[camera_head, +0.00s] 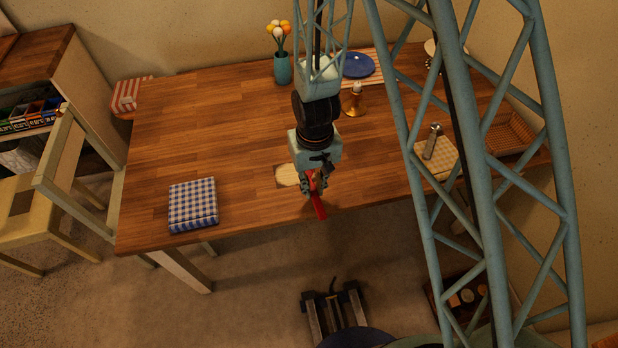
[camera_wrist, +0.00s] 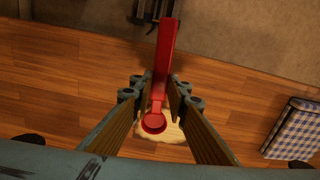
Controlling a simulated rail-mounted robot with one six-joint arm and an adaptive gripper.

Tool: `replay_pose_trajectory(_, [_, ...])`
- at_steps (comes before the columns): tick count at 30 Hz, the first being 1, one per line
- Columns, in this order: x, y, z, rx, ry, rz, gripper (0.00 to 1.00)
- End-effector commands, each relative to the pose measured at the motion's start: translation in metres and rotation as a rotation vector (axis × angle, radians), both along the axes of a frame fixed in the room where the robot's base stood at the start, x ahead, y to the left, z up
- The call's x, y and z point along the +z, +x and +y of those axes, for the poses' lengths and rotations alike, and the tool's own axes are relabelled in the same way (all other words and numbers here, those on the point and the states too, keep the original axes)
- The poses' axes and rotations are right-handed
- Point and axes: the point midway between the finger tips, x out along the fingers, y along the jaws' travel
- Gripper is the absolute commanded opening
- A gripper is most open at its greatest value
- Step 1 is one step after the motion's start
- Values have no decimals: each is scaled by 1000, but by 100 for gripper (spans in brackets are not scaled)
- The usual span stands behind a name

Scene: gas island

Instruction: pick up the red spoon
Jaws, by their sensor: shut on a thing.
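The red spoon (camera_head: 318,205) is held in my gripper (camera_head: 314,180) at the front edge of the wooden table. In the wrist view the spoon (camera_wrist: 166,55) runs between the two fingers of my gripper (camera_wrist: 160,98), which are shut on its shaft. Its round bowl (camera_wrist: 153,123) points toward the bottom of that view and its wide handle toward the table's edge. A pale mat (camera_head: 287,175) lies on the table behind the bowl. I cannot tell how far the spoon is above the table.
The wooden table (camera_head: 230,130) is mostly clear on the left. A blue checkered cloth (camera_head: 193,204) lies front left. A vase of flowers (camera_head: 282,68), a blue plate (camera_head: 357,65) and a brass bell (camera_head: 355,101) stand at the back. A basket (camera_head: 511,134) is at right.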

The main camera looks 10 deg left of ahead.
Motion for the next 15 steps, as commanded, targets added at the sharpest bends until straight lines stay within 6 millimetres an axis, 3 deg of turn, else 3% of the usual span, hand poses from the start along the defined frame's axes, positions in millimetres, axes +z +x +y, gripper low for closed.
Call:
replay_pose_trajectory(7, [5,-43,-26,0,-1,3,5])
replay_pose_trajectory(15, [8,-71,-43,0,0,1,5])
